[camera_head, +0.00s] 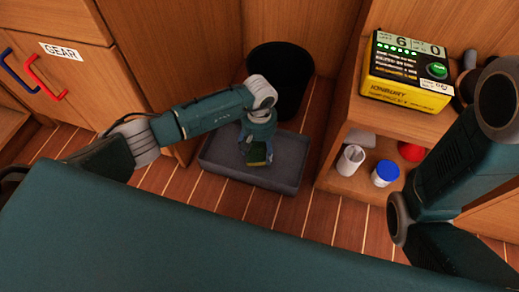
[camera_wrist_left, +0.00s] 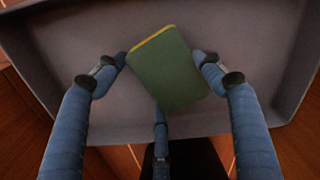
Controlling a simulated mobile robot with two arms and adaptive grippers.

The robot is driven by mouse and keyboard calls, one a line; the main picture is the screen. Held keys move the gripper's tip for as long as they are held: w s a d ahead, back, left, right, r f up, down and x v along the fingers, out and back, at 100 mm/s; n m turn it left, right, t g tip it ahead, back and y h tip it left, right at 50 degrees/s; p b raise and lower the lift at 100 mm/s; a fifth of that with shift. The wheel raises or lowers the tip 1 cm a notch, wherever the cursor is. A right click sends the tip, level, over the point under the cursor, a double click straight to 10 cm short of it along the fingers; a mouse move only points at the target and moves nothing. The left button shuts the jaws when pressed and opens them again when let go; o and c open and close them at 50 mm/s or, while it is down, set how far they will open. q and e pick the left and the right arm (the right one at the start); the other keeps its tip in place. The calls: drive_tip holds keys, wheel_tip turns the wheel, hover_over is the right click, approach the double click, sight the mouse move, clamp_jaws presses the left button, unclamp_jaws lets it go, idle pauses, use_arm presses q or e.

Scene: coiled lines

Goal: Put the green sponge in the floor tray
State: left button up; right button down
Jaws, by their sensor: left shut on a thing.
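The green sponge (camera_head: 257,154) is a flat block with a yellow edge. It also shows in the left wrist view (camera_wrist_left: 168,72), tilted between the fingers. My left gripper (camera_head: 256,147) points down over the tray and is shut on the sponge, with blue fingers at its two sides. The floor tray (camera_head: 224,173) is a shallow grey tray on the floor, and its inside fills much of the left wrist view (camera_wrist_left: 60,58). The sponge is over the tray's inside; I cannot tell whether it touches the bottom. My right gripper is out of view.
A black bin (camera_head: 281,62) stands just behind the tray. A wooden shelf unit (camera_head: 336,184) at right holds a yellow and black battery box (camera_head: 405,92), a white cup (camera_head: 350,160), a blue-lidded jar (camera_head: 385,173) and a red object (camera_head: 411,151). A gear cabinet (camera_head: 75,85) is at left.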

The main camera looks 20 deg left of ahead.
use_arm(q)
drive_tip(key=shift+r, duration=0.1)
drive_tip(key=shift+f, duration=0.2)
drive_tip(key=o, duration=1)
drive_tip(key=shift+r, duration=0.1)
